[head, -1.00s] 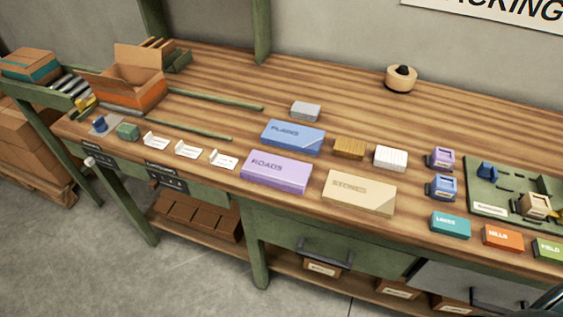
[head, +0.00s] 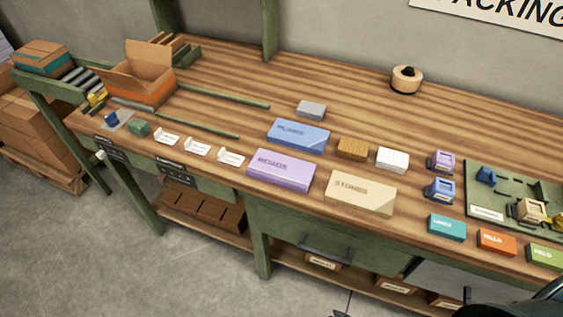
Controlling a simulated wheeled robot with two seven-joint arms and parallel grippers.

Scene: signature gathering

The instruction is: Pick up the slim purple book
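The purple book (head: 281,171) lies flat near the front edge of the workbench, its cover up with dark lettering on it. It sits just in front of a blue book (head: 298,135) and to the left of a cream book (head: 360,193). Nothing covers it. Neither of my grippers can be made out in the head view; only dark parts, likely of my arm, show at the bottom right edge.
White card holders (head: 231,157) stand left of the purple book. A brown block (head: 352,149) and a white block (head: 392,160) lie behind the cream book. An open cardboard box (head: 140,75) stands at the far left. The bench's back middle is mostly clear.

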